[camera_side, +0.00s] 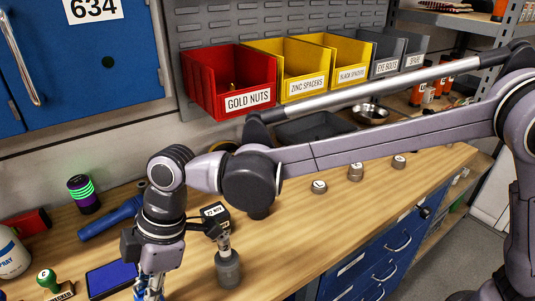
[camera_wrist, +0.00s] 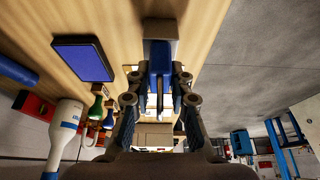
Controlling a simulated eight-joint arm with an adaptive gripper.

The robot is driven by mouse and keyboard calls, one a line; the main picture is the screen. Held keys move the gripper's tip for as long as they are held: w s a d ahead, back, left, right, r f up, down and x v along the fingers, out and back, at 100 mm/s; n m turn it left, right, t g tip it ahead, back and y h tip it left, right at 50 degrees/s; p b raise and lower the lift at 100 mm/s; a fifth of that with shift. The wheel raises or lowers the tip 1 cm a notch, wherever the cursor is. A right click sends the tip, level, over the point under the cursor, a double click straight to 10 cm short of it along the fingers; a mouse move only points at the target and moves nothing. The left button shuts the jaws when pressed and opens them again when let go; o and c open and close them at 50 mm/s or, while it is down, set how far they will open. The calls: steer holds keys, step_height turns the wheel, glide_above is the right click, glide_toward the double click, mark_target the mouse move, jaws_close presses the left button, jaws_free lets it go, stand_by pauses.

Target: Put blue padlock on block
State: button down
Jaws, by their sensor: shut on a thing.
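My gripper (camera_wrist: 158,98) is shut on a blue thing, apparently the blue padlock (camera_wrist: 158,58), which shows between the two fingers in the wrist view. A grey-brown blocky piece (camera_wrist: 160,29) shows at its far end; I cannot tell whether this is the block or whether they touch. In the side view my gripper (camera_side: 150,284) is at the lower edge, pointing down, with a little blue between its fingers. The fingertips and whatever lies under them are cut off there.
A blue pad (camera_side: 112,277) and a green-handled stamp (camera_side: 48,280) lie left of my gripper. A small dark box (camera_side: 214,213) and a grey weight-like piece (camera_side: 228,269) stand to its right. Labelled bins (camera_side: 230,80) line the back. The bench's right middle is mostly clear.

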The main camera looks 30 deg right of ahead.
steer(key=c, duration=1.2)
jaws_free()
steer(key=v, duration=1.2)
steer(key=w+d+m+t, duration=0.2)
steer(key=w+d+m, duration=0.15)
steer(key=d, duration=0.85)
steer(key=s+d+f+m+t+h, duration=0.1)
steer(key=s+d+f+m, duration=0.2)
steer(key=d, duration=0.7)
steer(key=s+d+f+m+t+h, duration=0.2)
steer(key=d+m, duration=0.4)
steer(key=d, duration=0.4)
steer(key=s+d+f+m+t+h, duration=0.1)
steer(key=s+d+f+m, duration=0.3)
steer(key=d, duration=0.6)
steer(key=shift+f+m+t, duration=0.55)
steer(key=shift+m+t, duration=0.05)
steer(key=shift+m, duration=0.15)
